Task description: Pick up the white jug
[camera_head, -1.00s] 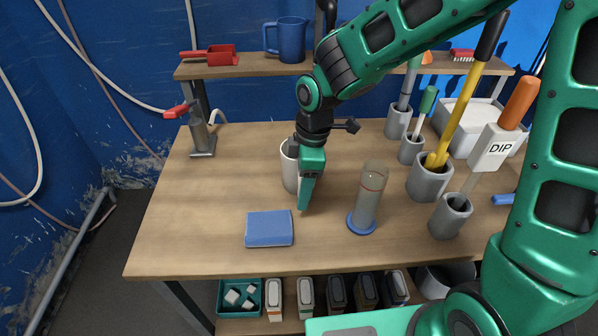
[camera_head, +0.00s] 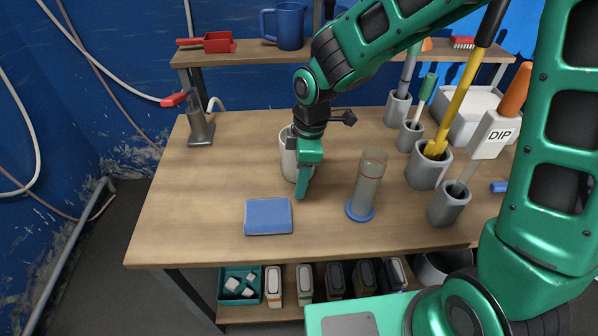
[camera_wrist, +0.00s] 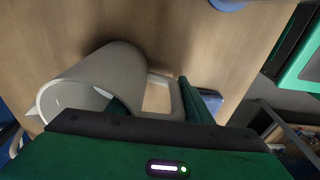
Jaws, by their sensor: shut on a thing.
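The white jug (camera_head: 287,160) stands on the wooden table, upright as far as I can see, partly hidden behind my gripper (camera_head: 302,183). In the wrist view the jug (camera_wrist: 105,72) shows its round open mouth at the left and its squarish handle (camera_wrist: 160,79) at the right. The exact contact is partly hidden by the gripper body. I cannot tell whether the jug's base is clear of the table.
A blue block (camera_head: 268,216) lies in front of the jug. A clear cylinder with a blue base (camera_head: 367,185) stands to the right, near grey holders (camera_head: 429,165) with tools. A grey dispenser (camera_head: 201,125) stands left. A shelf (camera_head: 250,55) runs behind. The table's left front is clear.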

